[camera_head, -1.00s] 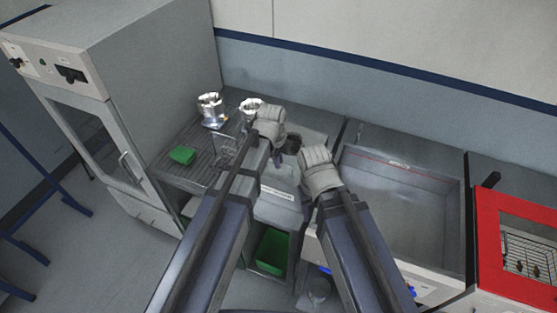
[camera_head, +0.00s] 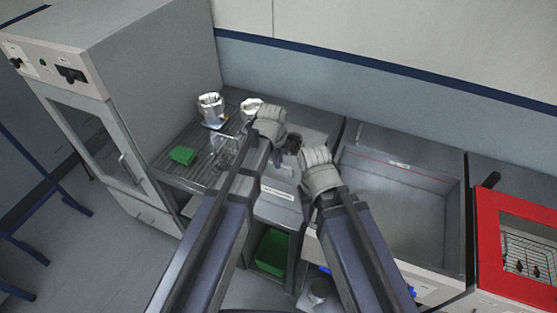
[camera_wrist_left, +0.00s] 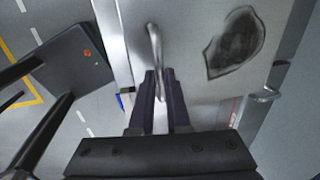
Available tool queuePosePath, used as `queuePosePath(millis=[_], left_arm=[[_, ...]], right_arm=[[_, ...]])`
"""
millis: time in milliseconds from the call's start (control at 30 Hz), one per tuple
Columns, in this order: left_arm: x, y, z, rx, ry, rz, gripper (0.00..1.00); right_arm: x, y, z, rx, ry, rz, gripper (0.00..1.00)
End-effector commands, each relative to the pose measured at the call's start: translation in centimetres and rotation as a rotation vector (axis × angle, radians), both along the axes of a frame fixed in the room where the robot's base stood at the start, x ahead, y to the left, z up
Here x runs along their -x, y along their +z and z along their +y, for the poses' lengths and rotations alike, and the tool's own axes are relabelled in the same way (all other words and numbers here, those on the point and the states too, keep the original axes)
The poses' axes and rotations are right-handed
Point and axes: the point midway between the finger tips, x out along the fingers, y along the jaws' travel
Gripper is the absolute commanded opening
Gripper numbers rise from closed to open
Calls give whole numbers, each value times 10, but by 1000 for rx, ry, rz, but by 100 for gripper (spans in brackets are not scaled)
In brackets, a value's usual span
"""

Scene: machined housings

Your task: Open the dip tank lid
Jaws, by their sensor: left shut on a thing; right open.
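My left gripper (camera_head: 277,156) is over the middle bench unit. In the left wrist view it is shut (camera_wrist_left: 158,74) on a curved metal handle (camera_wrist_left: 153,38). The handle stands beside a pale grey panel (camera_wrist_left: 190,98), apparently the dip tank lid, which bears a dark irregular patch (camera_wrist_left: 235,42). In the head view the lid (camera_head: 314,141) is mostly hidden by my arms, and how far it is raised cannot be told. My right gripper (camera_head: 319,166) is to the right of the left one, open; its fingertips are hidden and nothing shows in it.
A wide open basin (camera_head: 455,225) lies right of my right arm. A red-framed unit (camera_head: 490,245) stands at far right. A green bin (camera_head: 272,250) sits below.

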Motion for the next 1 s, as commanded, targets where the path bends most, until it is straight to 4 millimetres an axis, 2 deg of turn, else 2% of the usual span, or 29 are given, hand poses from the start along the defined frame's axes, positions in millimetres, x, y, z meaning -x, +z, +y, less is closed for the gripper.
queuePosePath(millis=[167, 600, 800, 1000], left_arm=[[-6, 14, -2, -11, 0, 34, 0], [-44, 87, -13, -101, 0, 311, 0], [-64, 111, -20, -144, 0, 438, 0], [-78, 125, -25, -172, 0, 527, 0]], right_arm=[[0, 16, 0, 0, 1, 0, 50], [1, 89, 0, 0, -7, 2, 50], [1, 107, 0, -1, -23, 2, 50], [1, 115, 0, -2, -30, 2, 50]])
